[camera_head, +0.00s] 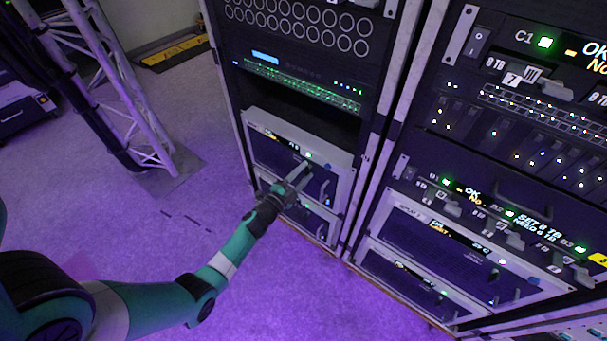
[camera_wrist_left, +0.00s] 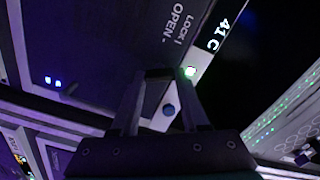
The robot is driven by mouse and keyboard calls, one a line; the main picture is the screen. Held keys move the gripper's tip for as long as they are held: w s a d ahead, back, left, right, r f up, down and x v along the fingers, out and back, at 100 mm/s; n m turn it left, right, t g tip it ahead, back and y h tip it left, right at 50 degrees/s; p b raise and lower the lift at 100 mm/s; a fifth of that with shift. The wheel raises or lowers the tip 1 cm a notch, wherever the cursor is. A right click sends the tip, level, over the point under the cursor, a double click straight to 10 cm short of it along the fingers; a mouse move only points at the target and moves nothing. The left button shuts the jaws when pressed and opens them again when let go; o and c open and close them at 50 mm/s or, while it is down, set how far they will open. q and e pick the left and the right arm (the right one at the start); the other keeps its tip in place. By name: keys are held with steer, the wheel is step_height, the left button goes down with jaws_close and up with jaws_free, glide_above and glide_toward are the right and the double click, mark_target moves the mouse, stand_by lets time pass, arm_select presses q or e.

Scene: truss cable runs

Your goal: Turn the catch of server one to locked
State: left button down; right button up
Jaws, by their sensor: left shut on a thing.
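The server (camera_head: 262,152) is the upper unit low in the left rack, with a dark front and pale frame. In the left wrist view its front (camera_wrist_left: 95,50) carries the words LOCK and OPEN, a 41 C display (camera_wrist_left: 221,32) and a lit green lamp (camera_wrist_left: 190,71). My left gripper (camera_head: 300,175) is at the right part of this front. Its fingers, also in the left wrist view (camera_wrist_left: 166,78), are closed on a small dark part below the lettering, apparently the catch. The fingers mostly hide the catch, so I cannot tell its angle. My right gripper is not in view.
Another server (camera_head: 312,216) sits just below. The right rack (camera_head: 480,190) stands close by, with several drives, switches and protruding handles. A truss tower (camera_head: 135,110) stands at the left. The purple-lit floor (camera_head: 190,240) before the left rack is clear except for my arm.

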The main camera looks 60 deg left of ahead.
arm_select(q)
steer(key=m, duration=0.5)
steer(key=shift+f+b, duration=0.15)
steer(key=shift+b, duration=0.25)
steer(key=shift+m, duration=0.4)
steer(key=shift+c, duration=2)
jaws_free()
steer(key=shift+s+d, duration=0.2)
steer(key=shift+s, duration=0.2)
steer(key=p+v, duration=0.3)
steer(key=v, duration=0.7)
steer(key=shift+s+d+p, duration=0.2)
steer(key=shift+s+p, duration=0.1)
steer(key=shift+p, duration=0.05)
